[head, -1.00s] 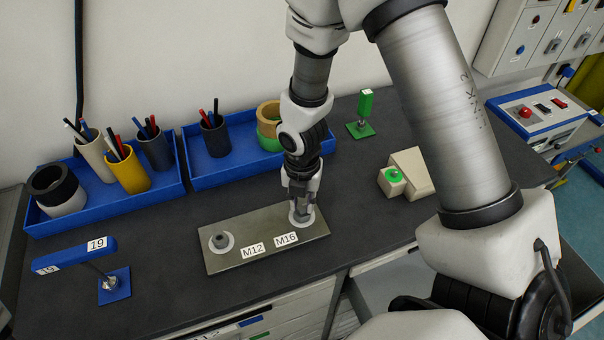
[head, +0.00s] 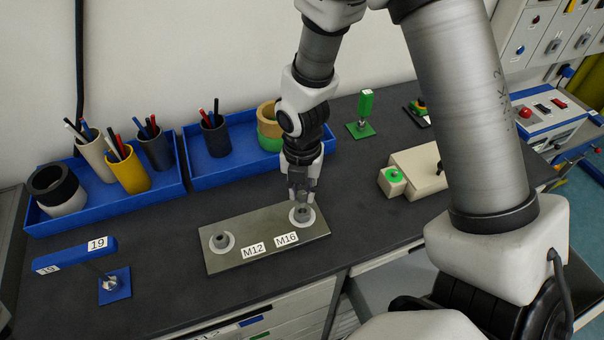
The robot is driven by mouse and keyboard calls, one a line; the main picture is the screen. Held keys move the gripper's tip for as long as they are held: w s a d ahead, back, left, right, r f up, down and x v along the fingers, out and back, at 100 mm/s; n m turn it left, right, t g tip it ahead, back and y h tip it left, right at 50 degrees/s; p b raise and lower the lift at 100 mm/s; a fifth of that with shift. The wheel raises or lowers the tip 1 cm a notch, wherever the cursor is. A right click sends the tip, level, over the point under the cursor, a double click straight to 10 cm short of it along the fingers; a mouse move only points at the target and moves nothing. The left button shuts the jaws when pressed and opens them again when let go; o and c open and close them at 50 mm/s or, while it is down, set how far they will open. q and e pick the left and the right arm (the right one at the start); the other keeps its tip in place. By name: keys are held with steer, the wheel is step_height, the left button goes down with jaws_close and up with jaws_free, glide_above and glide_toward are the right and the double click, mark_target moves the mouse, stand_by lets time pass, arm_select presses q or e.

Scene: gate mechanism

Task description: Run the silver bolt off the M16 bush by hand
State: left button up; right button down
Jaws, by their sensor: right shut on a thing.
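A steel plate (head: 236,262) lies on the dark bench with two bushes, labelled M12 and M16. The M16 bush (head: 302,215) stands at the plate's right end on a pale round washer-like ring. My right gripper (head: 302,197) points down just above the M16 bush, its fingers shut on the silver bolt. The bolt is mostly hidden between the fingers, and I cannot tell whether its lower end is still in the bush. The M12 bush (head: 221,240) stands at the plate's left end. My left gripper is not in view.
A blue stand marked 19 (head: 113,285) is at the front left. Blue trays (head: 120,205) with pen cups and rolls line the back. A green stand (head: 364,115) and a beige box with a green button (head: 395,180) are to the right. Bare bench surrounds the plate.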

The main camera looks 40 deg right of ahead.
steer(key=shift+w+r, duration=0.1)
steer(key=shift+r, duration=0.05)
steer(key=shift+r, duration=1.4)
